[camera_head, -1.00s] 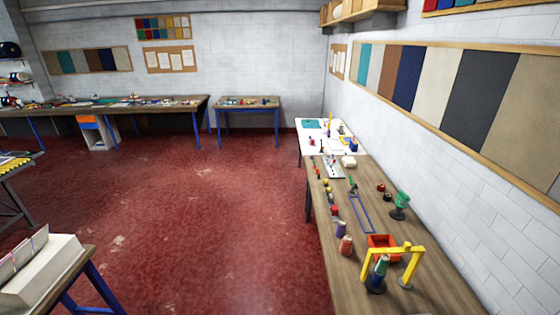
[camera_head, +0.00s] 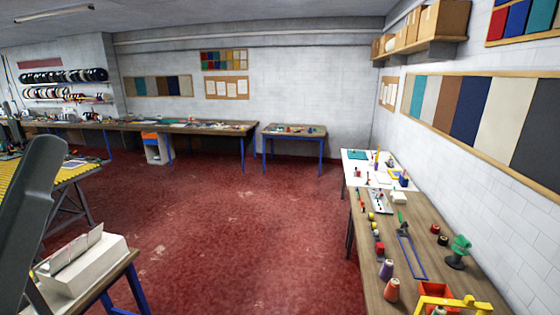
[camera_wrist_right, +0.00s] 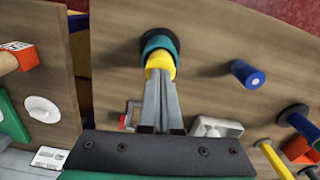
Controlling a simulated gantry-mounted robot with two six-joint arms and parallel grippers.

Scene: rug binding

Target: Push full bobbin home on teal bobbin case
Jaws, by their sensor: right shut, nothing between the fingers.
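In the right wrist view, a teal round piece (camera_wrist_right: 157,43), probably the teal bobbin case, sits on a dark round base on a wooden surface. A yellow piece (camera_wrist_right: 160,60), perhaps the full bobbin, shows at its near side. My right gripper (camera_wrist_right: 160,78) is shut and empty, its fingertips pointing at the yellow piece. They overlap its near edge in the picture; I cannot tell whether they touch it. How far the yellow piece is seated is not clear. My left gripper is in neither view.
Near the right gripper are a blue cylinder (camera_wrist_right: 247,74), a pale grey block (camera_wrist_right: 217,127) and a white disc (camera_wrist_right: 41,110). In the head view, a long workbench (camera_head: 372,262) with spools runs along the right wall. The red floor (camera_head: 230,230) is open.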

